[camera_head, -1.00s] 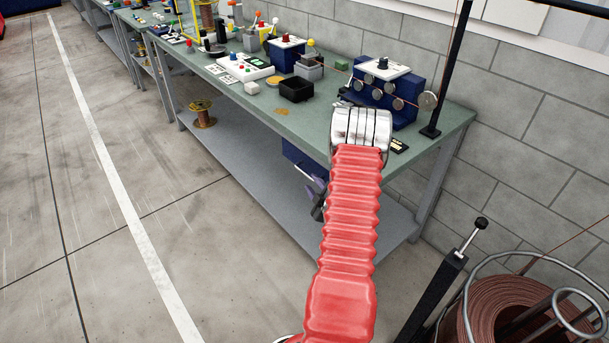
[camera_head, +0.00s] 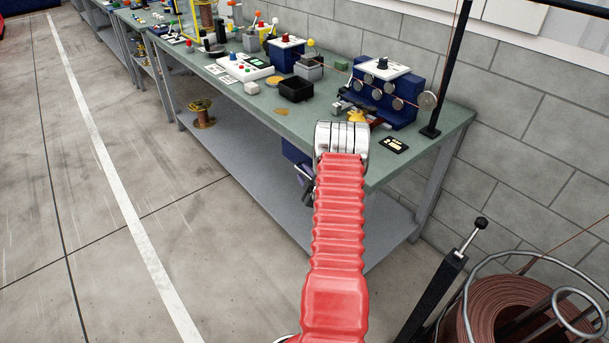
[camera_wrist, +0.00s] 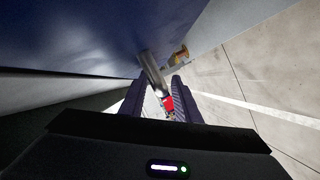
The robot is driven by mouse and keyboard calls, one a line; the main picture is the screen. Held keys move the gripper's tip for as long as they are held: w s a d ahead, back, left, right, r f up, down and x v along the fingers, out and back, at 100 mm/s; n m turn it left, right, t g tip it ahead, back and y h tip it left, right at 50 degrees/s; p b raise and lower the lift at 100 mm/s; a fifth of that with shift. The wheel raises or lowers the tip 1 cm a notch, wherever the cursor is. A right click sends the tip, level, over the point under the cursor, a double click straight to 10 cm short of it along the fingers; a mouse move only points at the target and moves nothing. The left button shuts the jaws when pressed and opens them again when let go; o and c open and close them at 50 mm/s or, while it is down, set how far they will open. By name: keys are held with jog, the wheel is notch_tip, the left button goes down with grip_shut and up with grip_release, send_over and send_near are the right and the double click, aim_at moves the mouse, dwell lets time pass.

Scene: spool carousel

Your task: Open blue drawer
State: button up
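The blue drawer (camera_head: 291,151) hangs under the front edge of the green workbench, mostly hidden behind my red arm in the head view. In the wrist view its dark blue face (camera_wrist: 85,35) fills the upper left. A silver bar handle (camera_wrist: 151,70) stands out from it. My gripper (camera_wrist: 160,92) is open, with its two dark fingers apart. The near end of the handle appears in the gap between them; contact is not clear. In the head view my gripper (camera_head: 306,186) shows only partly, just below the drawer. Whether the drawer is fully closed cannot be told.
The workbench (camera_head: 330,112) carries a black bin (camera_head: 296,89) and a blue roller unit (camera_head: 384,92). A grey lower shelf (camera_head: 240,182) runs below. A copper coil (camera_head: 500,310) stands at the lower right. The floor at left is clear.

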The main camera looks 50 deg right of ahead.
jog(key=shift+c, duration=0.2)
grip_shut()
jog(key=shift+a, duration=0.2)
jog(key=shift+s, duration=0.1)
